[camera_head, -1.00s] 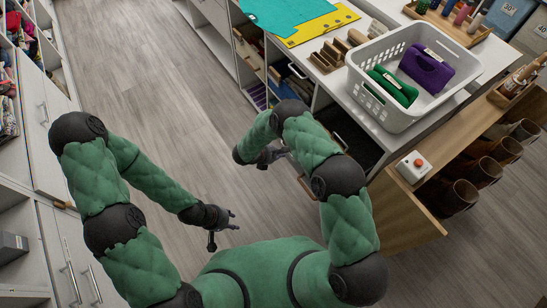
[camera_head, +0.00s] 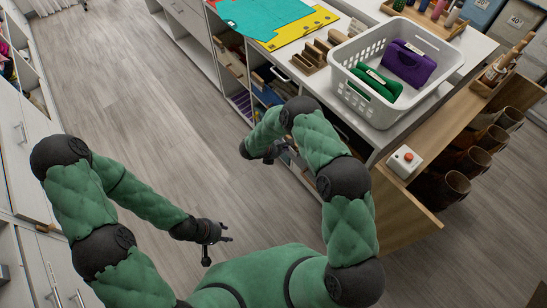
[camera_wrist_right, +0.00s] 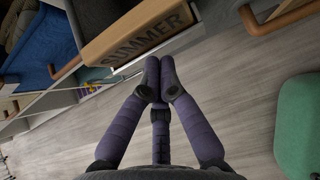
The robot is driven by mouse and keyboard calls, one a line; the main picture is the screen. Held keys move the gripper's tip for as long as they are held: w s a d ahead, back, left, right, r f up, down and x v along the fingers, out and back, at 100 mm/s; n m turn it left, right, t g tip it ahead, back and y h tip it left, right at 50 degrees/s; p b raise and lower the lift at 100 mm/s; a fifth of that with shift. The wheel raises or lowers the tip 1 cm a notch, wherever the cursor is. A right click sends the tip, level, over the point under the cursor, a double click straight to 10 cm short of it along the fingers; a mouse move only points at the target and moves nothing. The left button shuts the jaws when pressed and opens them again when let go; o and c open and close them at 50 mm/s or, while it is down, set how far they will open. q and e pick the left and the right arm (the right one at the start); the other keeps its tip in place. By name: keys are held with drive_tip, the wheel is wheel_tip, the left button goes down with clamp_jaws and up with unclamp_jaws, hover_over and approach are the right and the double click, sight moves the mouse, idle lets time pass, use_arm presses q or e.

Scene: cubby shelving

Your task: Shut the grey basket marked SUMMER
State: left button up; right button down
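In the right wrist view a tan front panel marked SUMMER (camera_wrist_right: 145,32) is near the top, with a pale edge below it. In the head view my right gripper (camera_head: 272,152) is low beside the cabinet front, and my arm hides much of that spot. My left gripper (camera_head: 222,240) hangs over the floor with its fingers apart and empty.
A white basket (camera_head: 345,88) with purple and green cases stands on the counter. A wooden board with a red-button box (camera_head: 404,160) juts out at the right. Wooden handles (camera_wrist_right: 283,18) show in the wrist view. The floor (camera_head: 160,110) on the left is clear.

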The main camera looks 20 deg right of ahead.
use_arm(q)
wheel_tip(320, 180, down, 4)
drive_tip(key=b, duration=0.3)
drive_tip(key=shift+r, duration=0.15)
use_arm(e)
drive_tip(key=w+d, duration=0.4)
drive_tip(key=d, duration=0.6)
drive_tip(key=shift+w+d, duration=0.15)
drive_tip(key=shift+d, duration=0.1)
drive_tip(key=shift+r, duration=0.1)
drive_tip(key=shift+a, duration=0.1)
use_arm(q)
drive_tip(key=shift+s+a+r+p, duration=0.15)
drive_tip(key=shift+s+r+p, duration=0.2)
drive_tip(key=shift+r+p, duration=0.35)
drive_tip(key=shift+s+a+r+p, duration=0.15)
drive_tip(key=shift+s+r+p, duration=0.15)
drive_tip(key=shift+r+p, duration=0.3)
use_arm(e)
drive_tip(key=a+f+v, duration=0.2)
drive_tip(key=v, duration=1)
drive_tip(key=shift+s+a, duration=0.3)
drive_tip(key=shift+s, duration=0.2)
